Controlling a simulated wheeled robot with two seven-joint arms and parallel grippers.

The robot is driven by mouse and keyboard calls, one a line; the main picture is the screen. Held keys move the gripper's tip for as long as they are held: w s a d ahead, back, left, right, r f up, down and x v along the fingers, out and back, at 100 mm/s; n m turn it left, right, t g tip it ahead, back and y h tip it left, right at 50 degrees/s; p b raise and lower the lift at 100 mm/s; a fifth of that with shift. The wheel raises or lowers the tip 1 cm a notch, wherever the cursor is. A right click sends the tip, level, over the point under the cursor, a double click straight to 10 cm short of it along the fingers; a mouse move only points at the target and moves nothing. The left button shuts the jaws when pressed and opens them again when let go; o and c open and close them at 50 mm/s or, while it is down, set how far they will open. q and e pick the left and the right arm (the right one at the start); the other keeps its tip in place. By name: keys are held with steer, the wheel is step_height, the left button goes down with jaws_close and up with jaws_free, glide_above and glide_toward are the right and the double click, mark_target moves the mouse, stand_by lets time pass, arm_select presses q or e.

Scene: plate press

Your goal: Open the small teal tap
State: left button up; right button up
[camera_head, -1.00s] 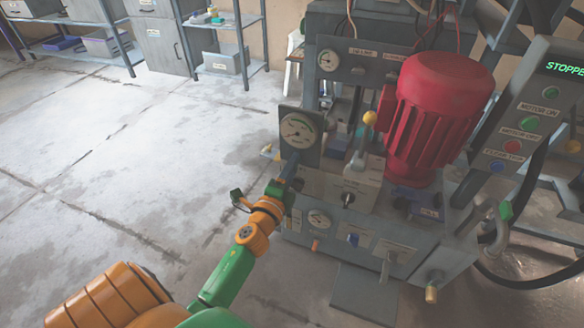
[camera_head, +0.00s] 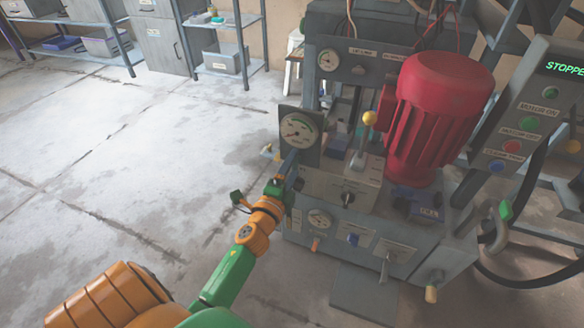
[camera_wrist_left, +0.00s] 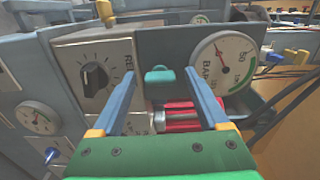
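The small teal tap (camera_wrist_left: 158,76) shows in the left wrist view as a teal handle on a metal fitting, in front of a red part. It stands between the two fingers of my left gripper (camera_wrist_left: 160,80), which are spread apart with visible gaps to each side of it. In the head view my left gripper (camera_head: 287,168) is at the press front, just below the large gauge. I cannot make out the tap there. My right gripper is not in view.
A large pressure gauge (camera_wrist_left: 223,63) is close to the right finger, and a relief knob panel (camera_wrist_left: 97,78) is close to the left. The head view shows the red motor (camera_head: 435,110), a yellow-knobbed lever (camera_head: 369,118) and the control panel (camera_head: 528,115). Floor on the left is clear.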

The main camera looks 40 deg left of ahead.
arm_select(q)
steer(key=v, duration=0.7)
arm_select(e)
steer(key=shift+s+f, duration=0.3)
